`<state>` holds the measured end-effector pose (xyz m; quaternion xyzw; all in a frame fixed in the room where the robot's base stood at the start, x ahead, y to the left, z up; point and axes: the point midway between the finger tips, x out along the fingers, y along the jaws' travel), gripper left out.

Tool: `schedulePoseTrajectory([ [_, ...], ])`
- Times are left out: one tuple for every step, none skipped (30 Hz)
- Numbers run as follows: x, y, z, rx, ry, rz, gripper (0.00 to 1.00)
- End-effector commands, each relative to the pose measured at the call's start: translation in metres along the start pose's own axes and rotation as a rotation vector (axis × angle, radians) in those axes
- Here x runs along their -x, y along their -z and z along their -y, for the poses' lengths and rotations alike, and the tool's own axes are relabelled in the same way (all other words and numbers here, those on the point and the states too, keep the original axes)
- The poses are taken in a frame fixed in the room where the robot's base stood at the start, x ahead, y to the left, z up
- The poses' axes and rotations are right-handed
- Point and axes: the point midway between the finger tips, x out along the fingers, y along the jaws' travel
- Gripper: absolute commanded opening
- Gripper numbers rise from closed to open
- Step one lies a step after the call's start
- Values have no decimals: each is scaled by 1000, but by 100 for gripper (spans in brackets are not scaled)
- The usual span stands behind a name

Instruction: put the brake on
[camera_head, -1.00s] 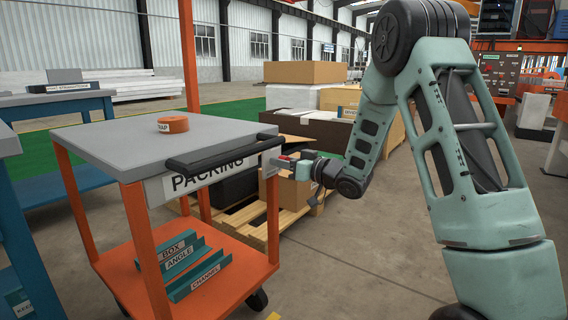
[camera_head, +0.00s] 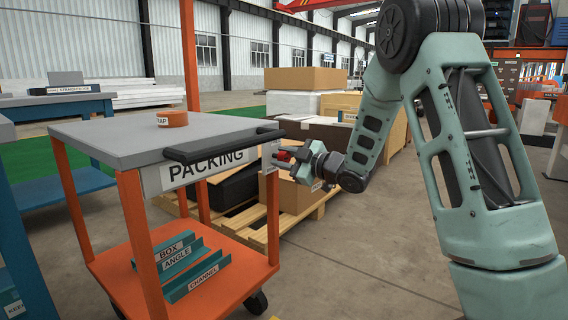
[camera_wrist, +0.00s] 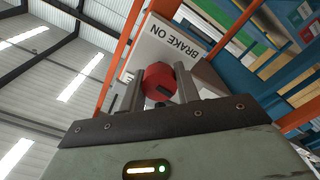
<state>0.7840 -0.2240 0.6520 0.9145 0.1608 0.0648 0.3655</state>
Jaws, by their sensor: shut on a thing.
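The packing cart (camera_head: 130,140) has a grey top, orange posts and a black push handle (camera_head: 222,145). A red brake knob (camera_head: 284,155) sits at the right end of its front edge. The knob also shows in the wrist view (camera_wrist: 159,83), in front of a white plate (camera_wrist: 180,48) lettered "BRAKE ON", which appears upside down. My gripper (camera_head: 287,160) is at the knob; in the wrist view its two fingers (camera_wrist: 160,88) are on either side of the knob, shut on it. The knob's shaft is hidden.
A roll of tape (camera_head: 172,118) lies on the cart top, and teal channels (camera_head: 185,265) lie on the lower shelf. A pallet (camera_head: 265,230) with boxes stands behind my gripper. The floor (camera_head: 370,260) at the right front is clear.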

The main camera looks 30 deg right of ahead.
Motion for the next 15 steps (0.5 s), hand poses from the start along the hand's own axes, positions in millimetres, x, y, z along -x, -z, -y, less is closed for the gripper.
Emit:
schedulePoseTrajectory([
  [0, -3, 3, 25, 2, 3, 9],
  [0, -2, 3, 41, 2, 3, 9],
  [0, -2, 2, 59, 2, 3, 9],
  [0, -2, 2, 73, 2, 3, 9],
  [0, -2, 2, 84, 2, 3, 9],
  [0, -2, 2, 97, 2, 3, 9],
  [1, -2, 2, 107, 2, 4, 9],
  [1, -2, 2, 116, 2, 4, 9],
  [1, -2, 2, 125, 2, 4, 9],
  [1, -2, 2, 130, 2, 4, 9],
  [1, -2, 2, 135, 2, 4, 9],
  [1, -2, 2, 141, 3, 5, 9],
  [1, -2, 2, 145, 2, 5, 9],
  [1, -2, 2, 147, 3, 5, 9],
  [1, -2, 1, 150, 3, 5, 9],
])
